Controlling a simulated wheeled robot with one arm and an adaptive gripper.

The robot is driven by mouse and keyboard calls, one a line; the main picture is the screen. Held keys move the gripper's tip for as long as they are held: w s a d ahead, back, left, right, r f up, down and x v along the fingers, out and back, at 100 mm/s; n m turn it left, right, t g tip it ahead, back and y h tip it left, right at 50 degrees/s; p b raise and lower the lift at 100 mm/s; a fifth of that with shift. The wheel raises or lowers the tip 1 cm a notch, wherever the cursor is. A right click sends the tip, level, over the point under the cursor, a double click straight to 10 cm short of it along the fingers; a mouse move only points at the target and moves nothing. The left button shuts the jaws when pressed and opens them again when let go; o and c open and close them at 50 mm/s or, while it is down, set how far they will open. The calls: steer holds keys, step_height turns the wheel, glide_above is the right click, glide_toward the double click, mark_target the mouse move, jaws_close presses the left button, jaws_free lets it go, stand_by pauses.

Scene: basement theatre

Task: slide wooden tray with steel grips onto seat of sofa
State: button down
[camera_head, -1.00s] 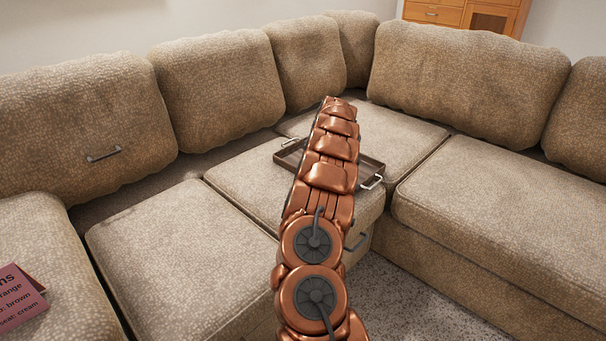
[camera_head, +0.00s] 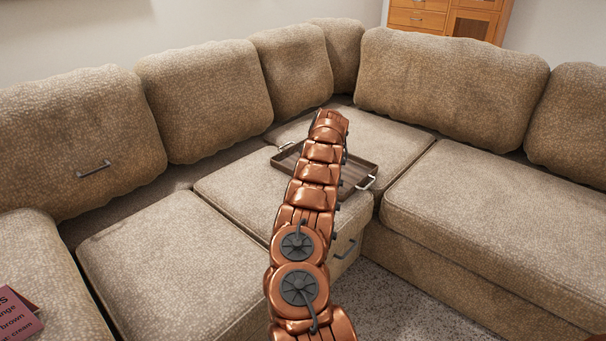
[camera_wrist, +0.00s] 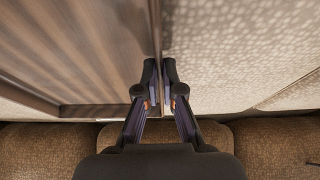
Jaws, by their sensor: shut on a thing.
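The wooden tray (camera_head: 354,170) is dark brown and shallow, with a steel grip at each end. In the head view it lies on the seat of the sofa (camera_head: 150,262), near the corner, partly hidden behind my arm. In the wrist view the tray (camera_wrist: 75,50) fills the left side, with beige seat fabric to its right. My gripper (camera_wrist: 161,75) is shut on the tray's rim, one finger on each side of the wall. My fingertips are hidden in the head view.
Back cushions (camera_head: 205,100) line the rear of the L-shaped sofa. A pink card (camera_head: 15,318) lies at lower left. The right seat (camera_head: 480,215) is clear.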

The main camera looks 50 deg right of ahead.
steer(key=c, duration=1.2)
jaws_free()
steer(key=shift+c, duration=0.2)
steer(key=shift+r, duration=0.15)
steer(key=v, duration=1.1)
steer(key=shift+s+r, duration=0.25)
steer(key=shift+r, duration=0.05)
steer(key=p+v, duration=0.3)
steer(key=v, duration=0.5)
steer(key=shift+a, duration=0.1)
